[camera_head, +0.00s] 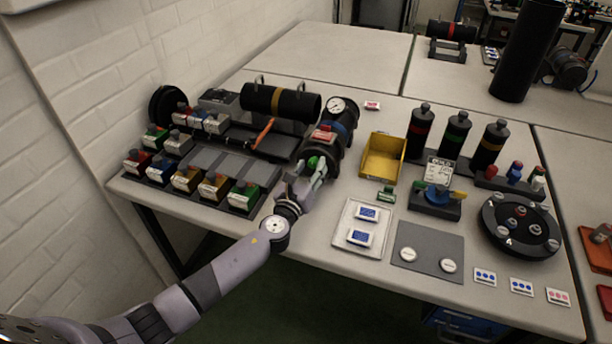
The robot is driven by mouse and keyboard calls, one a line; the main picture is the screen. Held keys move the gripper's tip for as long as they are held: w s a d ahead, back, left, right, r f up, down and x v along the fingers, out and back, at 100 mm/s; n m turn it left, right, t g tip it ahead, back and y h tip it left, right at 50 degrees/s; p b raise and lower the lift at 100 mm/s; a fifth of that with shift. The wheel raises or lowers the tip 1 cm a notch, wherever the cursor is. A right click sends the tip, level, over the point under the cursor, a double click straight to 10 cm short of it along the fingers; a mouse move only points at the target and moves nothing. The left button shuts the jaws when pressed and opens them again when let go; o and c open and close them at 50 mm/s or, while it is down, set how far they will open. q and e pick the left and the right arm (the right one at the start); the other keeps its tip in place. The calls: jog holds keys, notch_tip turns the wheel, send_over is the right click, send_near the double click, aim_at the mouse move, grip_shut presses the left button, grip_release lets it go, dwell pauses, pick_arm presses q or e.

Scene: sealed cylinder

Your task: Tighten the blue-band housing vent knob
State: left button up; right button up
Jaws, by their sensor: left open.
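The blue-band housing (347,135) is a black cylinder with a blue ring and a round white-faced gauge (337,105) at its far end. It lies on the table, left of the yellow bin. A red-and-white label or block (323,134) shows on its upper side. A green knob-like part (313,162) shows at its near end, partly covered by my fingers. My left gripper (317,171) is open, with its fingers around or just in front of this green part. I cannot tell whether they touch it. My right gripper is not in view.
A yellow bin (384,156) stands close right of the housing. Left are a yellow-band cylinder (281,102), an orange-handled tool (263,133) and several small labelled boxes. A white tray (363,228), grey mat (428,250) and black round tray (520,226) lie to the right.

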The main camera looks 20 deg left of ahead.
pick_arm(q)
jog(key=s, duration=1.1)
jog(key=shift+s+a, duration=0.2)
jog(key=shift+s, duration=0.2)
